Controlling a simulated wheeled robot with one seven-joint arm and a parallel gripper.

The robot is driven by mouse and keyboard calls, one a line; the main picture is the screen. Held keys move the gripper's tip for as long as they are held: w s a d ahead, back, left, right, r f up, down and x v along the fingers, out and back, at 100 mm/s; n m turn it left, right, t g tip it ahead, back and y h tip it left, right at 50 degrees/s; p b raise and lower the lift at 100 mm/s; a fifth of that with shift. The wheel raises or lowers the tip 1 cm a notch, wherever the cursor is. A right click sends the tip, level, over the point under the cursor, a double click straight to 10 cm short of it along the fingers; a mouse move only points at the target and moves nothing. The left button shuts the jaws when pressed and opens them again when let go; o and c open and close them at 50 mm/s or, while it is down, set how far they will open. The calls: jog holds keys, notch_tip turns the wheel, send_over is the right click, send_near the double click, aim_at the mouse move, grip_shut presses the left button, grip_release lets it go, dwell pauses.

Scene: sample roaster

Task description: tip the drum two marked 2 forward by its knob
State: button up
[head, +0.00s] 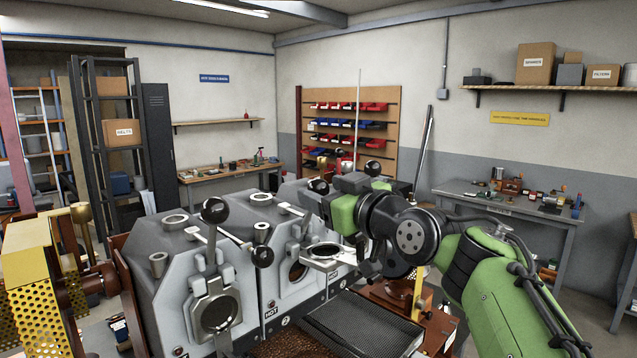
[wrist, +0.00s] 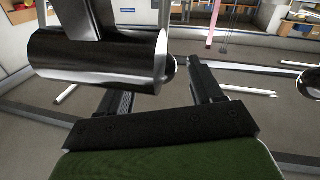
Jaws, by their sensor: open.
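The grey roaster has drum units in a row. A round plate marked 2 (head: 285,321) is on its front, right of the nearest drum face (head: 216,313). That drum has an upright black ball knob (head: 215,210), and a second black ball (head: 263,256) ends a lever. Further along, another black ball knob (head: 318,186) shows beside my gripper (head: 322,208). My gripper is open, and I see nothing held. In the wrist view a glossy dark cylinder (wrist: 95,62) on a post covers part of the left finger. I cannot tell whether it touches.
A dark mesh tray (head: 360,325) lies in front of the roaster. A yellow perforated guard (head: 40,285) stands at the left. A workbench (head: 510,205) with small items is at the right back, and a red and blue bin rack (head: 350,125) is behind.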

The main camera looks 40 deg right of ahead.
jog(key=shift+w+d, duration=0.2)
jog(key=shift+w, duration=1.1)
jog(key=shift+s, duration=0.1)
grip_shut()
